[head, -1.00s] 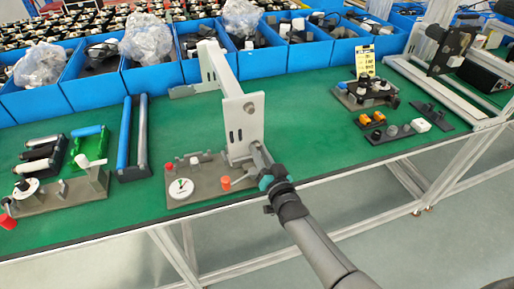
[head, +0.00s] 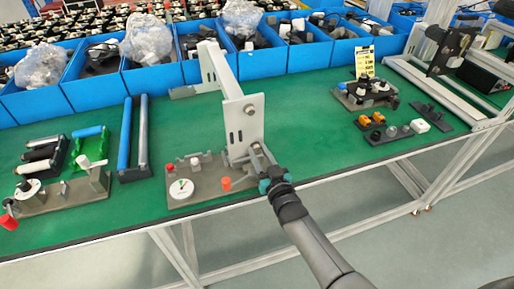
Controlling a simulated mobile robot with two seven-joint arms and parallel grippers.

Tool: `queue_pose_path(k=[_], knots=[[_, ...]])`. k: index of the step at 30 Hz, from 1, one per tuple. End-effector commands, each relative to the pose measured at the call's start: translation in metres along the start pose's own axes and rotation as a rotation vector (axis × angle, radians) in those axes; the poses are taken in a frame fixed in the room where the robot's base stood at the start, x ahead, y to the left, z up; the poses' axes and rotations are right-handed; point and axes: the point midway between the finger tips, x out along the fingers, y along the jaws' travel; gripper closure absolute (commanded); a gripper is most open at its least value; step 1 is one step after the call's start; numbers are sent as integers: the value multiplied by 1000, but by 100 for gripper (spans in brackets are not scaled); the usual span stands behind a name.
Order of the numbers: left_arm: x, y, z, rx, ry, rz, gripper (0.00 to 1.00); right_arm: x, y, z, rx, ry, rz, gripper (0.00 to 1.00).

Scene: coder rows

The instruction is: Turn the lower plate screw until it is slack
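A light grey upright plate (head: 243,122) stands on a grey base (head: 208,183) at the front middle of the green table. A long arm runs back from the plate's top. A dark round spot (head: 249,108) shows high on its face. My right gripper (head: 256,158) is at the plate's lower front, its fingers pointing at the plate. The fingers cover the place low on the plate, so the lower plate screw is hidden. I cannot tell whether they are closed on it. My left gripper is not in view.
The base also carries a white dial (head: 181,189), a red knob (head: 226,184) and small pegs. A fixture with rollers (head: 60,190) stands at left. Blue bins (head: 150,78) line the back. Small parts (head: 390,130) lie at right. Green table between is clear.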

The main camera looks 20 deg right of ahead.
Motion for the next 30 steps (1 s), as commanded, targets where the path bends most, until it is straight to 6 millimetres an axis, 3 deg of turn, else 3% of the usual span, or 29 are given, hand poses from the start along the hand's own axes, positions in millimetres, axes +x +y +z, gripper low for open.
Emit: queue_pose_path(k=[3, 11, 30], knots=[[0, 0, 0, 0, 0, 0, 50, 0, 0, 0, 1, 0, 0, 52], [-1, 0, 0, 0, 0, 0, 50, -2, 0, 0, 3, 0, 0, 52], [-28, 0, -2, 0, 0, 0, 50, -48, 0, -1, 4, 1, 0, 52]])
